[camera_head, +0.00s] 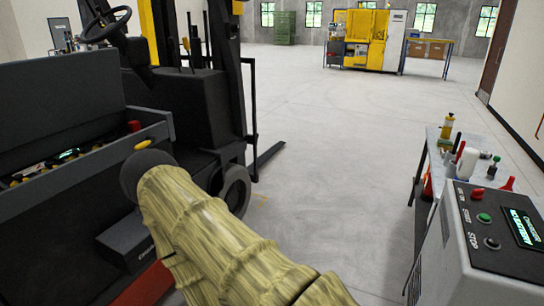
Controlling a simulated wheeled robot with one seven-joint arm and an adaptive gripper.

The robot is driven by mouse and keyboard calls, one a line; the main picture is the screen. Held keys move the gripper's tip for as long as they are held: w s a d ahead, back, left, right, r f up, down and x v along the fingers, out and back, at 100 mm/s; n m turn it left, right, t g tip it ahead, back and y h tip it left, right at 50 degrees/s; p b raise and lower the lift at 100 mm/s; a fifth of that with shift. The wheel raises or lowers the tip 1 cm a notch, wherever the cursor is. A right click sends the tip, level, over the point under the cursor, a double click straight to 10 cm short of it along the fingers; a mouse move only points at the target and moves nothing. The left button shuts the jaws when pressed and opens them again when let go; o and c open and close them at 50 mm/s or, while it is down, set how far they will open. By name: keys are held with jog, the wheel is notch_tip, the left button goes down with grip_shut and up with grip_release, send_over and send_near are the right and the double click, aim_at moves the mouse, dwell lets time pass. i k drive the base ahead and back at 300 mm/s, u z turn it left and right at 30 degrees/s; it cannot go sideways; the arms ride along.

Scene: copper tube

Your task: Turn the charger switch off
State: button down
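A grey control box (452,242) with a dark sloping top panel stands at the lower right, partly cut off by the frame edge. Its panel carries a red knob (477,194), a green button (484,218), a black button (492,243) marked STOP and a lit display (524,227). Which of these is the charger switch I cannot tell. My arm, in a yellowish wrinkled sleeve, crosses the lower middle and ends in a dark rounded part at the left. No gripper fingers show. The arm is well apart from the box in the picture.
A dark forklift (185,105) with an open compartment (85,150) fills the left side. A workbench (432,142) with bottles and tools stands behind the control box. Grey floor (330,150) lies clear in the middle. A yellow machine (364,52) stands far back.

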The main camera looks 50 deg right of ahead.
aim_at(477, 195)
jog(key=u, duration=0.15)
jog(key=k, duration=0.25)
jog(key=z, duration=3.15)
jog(key=k, duration=0.65)
jog(key=u, duration=0.6)
jog(key=i, duration=1.1)
jog(key=z, duration=0.55)
